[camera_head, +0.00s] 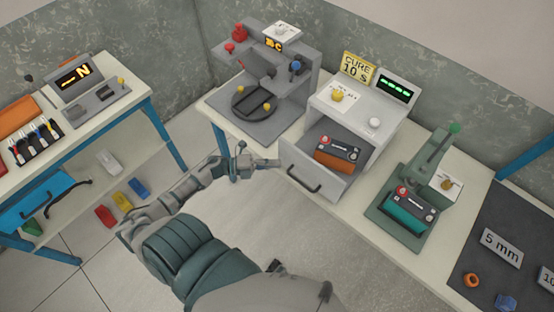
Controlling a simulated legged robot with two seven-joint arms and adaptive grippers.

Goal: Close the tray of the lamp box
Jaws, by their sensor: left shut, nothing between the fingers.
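The lamp box (377,115) is a white cabinet on the bench, with a yellow knob, a pale knob and a "CURE 10 s" sign behind it. Its tray (312,175) is pulled out toward me, with a dark handle (303,180) on its front. A dark device with a red knob and an orange-brown part (334,158) lies in the tray. My left gripper (277,163) is shut and empty, at the left end of the tray's front. I cannot tell whether it touches the tray. My right gripper is not in view.
A grey machine with a round plate (252,102) stands left of the lamp box. A green press (412,190) stands to the right, near a dark mat (487,232). A second bench (95,125) is at the left. The floor in front is clear.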

